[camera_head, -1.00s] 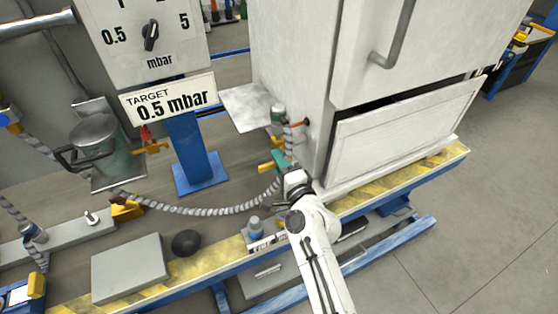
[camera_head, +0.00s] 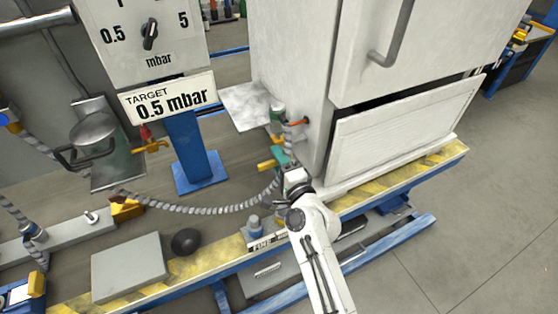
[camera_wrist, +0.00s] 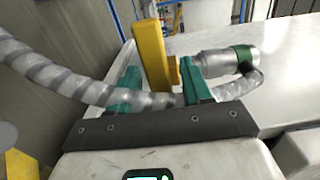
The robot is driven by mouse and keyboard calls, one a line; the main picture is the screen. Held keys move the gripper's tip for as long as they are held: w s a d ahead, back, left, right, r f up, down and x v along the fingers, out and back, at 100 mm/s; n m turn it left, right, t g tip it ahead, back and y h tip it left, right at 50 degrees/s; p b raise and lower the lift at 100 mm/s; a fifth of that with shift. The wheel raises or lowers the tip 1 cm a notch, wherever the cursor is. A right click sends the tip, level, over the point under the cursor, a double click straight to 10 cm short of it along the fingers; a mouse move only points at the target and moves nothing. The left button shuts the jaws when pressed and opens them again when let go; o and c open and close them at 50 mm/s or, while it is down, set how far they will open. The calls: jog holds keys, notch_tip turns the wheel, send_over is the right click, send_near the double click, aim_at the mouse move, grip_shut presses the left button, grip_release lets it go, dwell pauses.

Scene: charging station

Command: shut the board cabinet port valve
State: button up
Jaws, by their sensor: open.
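The white board cabinet (camera_head: 290,60) stands on the yellow-edged bench in the head view. Low by its left wall is a yellow valve lever (camera_head: 266,166), with a small orange handle (camera_head: 298,122) above it on the wall. My gripper (camera_head: 280,156) is at the lever, its teal fingers partly hidden by my wrist. In the wrist view my gripper (camera_wrist: 160,72) is open, and the upright yellow lever (camera_wrist: 152,55) shows between its two fingers. I cannot tell whether either finger touches it. A grey fitting with a green collar (camera_wrist: 222,62) is just right of the fingers.
A ribbed grey hose (camera_head: 200,210) runs left from the port area; it crosses near the fingers in the wrist view (camera_wrist: 60,78). A small metal shelf (camera_head: 246,104) juts out by the cabinet. A gauge post with a 0.5 mbar target sign (camera_head: 168,100) stands left.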

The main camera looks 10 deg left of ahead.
jog(key=v, duration=1.1)
jog(key=shift+p, duration=0.4)
jog(key=shift+w, duration=0.1)
jog(key=s+d+f+n+g+h+p, duration=0.25)
jog(key=s+d+n+g, duration=0.2)
jog(key=s+d, duration=0.45)
jog(key=s+d+f+n+g+h+p, duration=0.25)
jog(key=s+d+n+g+p, duration=0.2)
jog(key=s+d, duration=0.45)
jog(key=s+d+r+n+g+h+p, duration=0.1)
jog(key=s+d+r+g+h, duration=0.1)
jog(key=s+d, duration=0.3)
jog(key=s+d+r+n+g+h+p, duration=0.1)
jog(key=s+d+r+g+h, duration=0.1)
jog(key=s+d, duration=0.4)
jog(key=s+g+h, duration=0.1)
jog(key=s, duration=0.4)
jog(key=shift+s+r, duration=0.15)
